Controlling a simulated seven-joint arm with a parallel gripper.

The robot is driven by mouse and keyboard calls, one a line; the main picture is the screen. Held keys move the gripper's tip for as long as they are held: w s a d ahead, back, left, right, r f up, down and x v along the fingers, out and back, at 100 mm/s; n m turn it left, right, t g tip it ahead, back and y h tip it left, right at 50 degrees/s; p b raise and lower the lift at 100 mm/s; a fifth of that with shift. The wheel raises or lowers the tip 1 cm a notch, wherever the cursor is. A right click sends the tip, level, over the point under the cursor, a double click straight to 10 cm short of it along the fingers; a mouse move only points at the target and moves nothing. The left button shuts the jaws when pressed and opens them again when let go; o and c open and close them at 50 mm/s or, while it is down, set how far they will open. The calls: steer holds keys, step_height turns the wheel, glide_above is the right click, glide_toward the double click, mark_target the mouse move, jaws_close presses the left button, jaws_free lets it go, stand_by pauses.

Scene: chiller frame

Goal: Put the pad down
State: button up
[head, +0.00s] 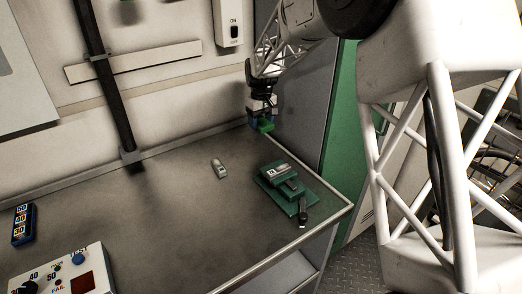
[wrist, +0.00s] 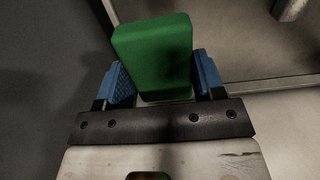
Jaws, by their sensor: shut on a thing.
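My gripper (head: 263,117) hangs above the far right part of the bench, close to the grey cabinet side. In the wrist view my gripper (wrist: 162,82) has its two blue fingers on either side of a green block-shaped pad (wrist: 155,50). The fingers are shut on the pad, which also shows small and green below the gripper in the head view (head: 265,126). The pad appears to be held above the bench; its exact height is hard to tell.
The bench top (head: 150,210) is mostly bare. A green device (head: 290,190) stands near its right edge, and a small grey object (head: 219,168) lies left of it. A test box (head: 65,275) and a blue numbered block (head: 23,224) are at the left. A grey panel (head: 305,100) rises behind the right edge.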

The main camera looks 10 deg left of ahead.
steer(key=shift+f, duration=0.1)
glide_above(261, 150)
steer(key=shift+w+f, duration=0.15)
steer(key=shift+f, duration=2.9)
steer(key=shift+f, duration=1.85)
steer(key=shift+f, duration=0.15)
steer(key=o, duration=1)
steer(key=shift+c, duration=0.2)
step_height(261, 150, up, 12)
steer(key=shift+r, duration=0.15)
